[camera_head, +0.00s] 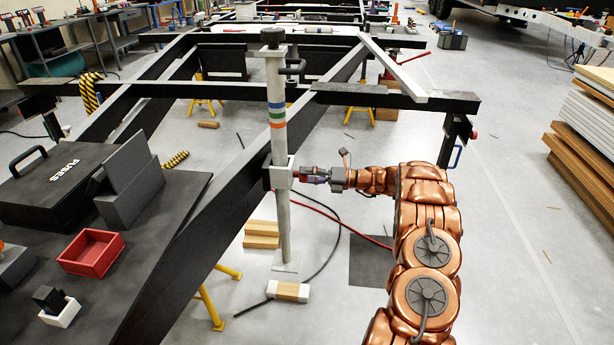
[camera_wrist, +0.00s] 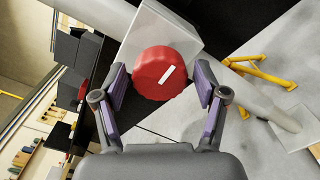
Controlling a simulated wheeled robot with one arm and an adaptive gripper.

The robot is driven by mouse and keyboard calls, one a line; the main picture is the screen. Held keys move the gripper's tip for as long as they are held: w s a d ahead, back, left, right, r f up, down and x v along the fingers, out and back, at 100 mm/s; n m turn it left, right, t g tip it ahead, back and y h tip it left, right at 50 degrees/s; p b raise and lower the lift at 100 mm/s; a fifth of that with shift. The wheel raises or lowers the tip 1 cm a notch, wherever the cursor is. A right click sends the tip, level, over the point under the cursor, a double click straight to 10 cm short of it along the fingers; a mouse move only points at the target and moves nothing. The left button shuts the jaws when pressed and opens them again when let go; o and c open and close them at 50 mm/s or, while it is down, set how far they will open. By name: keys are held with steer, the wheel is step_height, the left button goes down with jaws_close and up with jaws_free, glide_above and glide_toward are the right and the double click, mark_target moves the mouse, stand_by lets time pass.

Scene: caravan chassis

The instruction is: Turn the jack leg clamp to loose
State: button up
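The jack leg (camera_head: 284,225) is an upright pale grey tube with blue, green and orange bands, standing at the black chassis frame. Its clamp (camera_head: 281,172) is a pale block around the tube, and the block also shows in the wrist view (camera_wrist: 160,30). A round red knob (camera_wrist: 157,75) with a white line mark sits on the clamp's face. The line slants from lower left to upper right. My gripper (camera_wrist: 160,82) is open, one finger on each side of the knob, with visible gaps. In the head view my gripper (camera_head: 312,175) is at the clamp's right side.
A dark bench with a fuse case (camera_head: 55,185) and a red tray (camera_head: 91,252) is at the left. Wooden blocks (camera_head: 262,235) and a hose (camera_head: 335,240) lie near the leg's foot. Stacked boards (camera_head: 590,130) stand at the right. Floor right of my arm is clear.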

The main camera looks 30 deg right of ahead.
steer(key=c, duration=0.9)
steer(key=shift+c, duration=0.2)
